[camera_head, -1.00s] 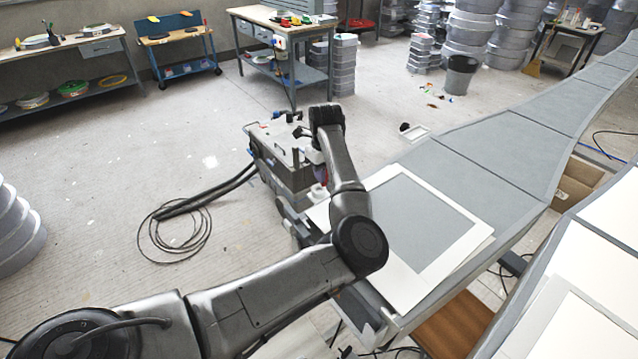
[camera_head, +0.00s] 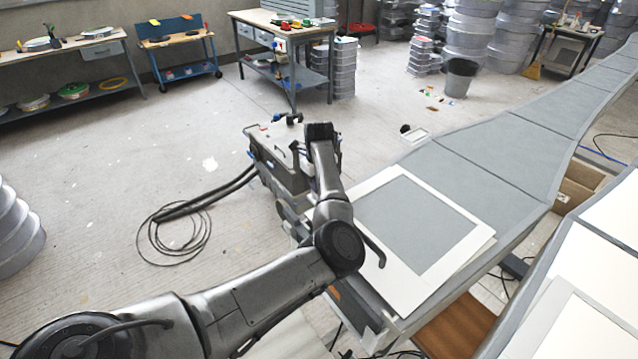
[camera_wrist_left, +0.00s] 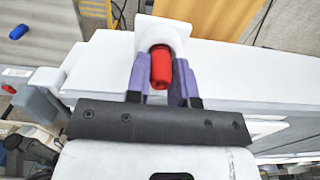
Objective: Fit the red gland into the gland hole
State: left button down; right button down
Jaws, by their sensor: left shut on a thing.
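The red gland (camera_wrist_left: 160,70) is between the two purple fingers of my left gripper (camera_wrist_left: 159,78) in the left wrist view. The gripper is shut on it. The gland's far end overlaps a white block (camera_wrist_left: 178,30) at the edge of a long white surface (camera_wrist_left: 235,72). I cannot tell whether the gland touches the block or sits in a hole; the gland hole itself is not visible. In the head view, my left arm reaches to the far side of its elbow, and its gripper is hidden. My right gripper is not in view.
A grey mould with a white frame (camera_head: 462,262) lies right of my arm. A grey wheeled machine (camera_head: 277,158) stands close beyond my wrist, with a coiled black hose (camera_head: 172,238) on the floor. A workbench (camera_head: 268,22) stands farther back. Open floor lies left.

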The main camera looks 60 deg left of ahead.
pick_arm(q)
jog(key=shift+f, duration=0.15)
jog(key=c, duration=1)
grip_release()
jog(key=shift+r, duration=0.3)
notch_tip(320, 180, up, 12)
jog(key=shift+f+p, duration=0.15)
jog(key=shift+p, duration=0.55)
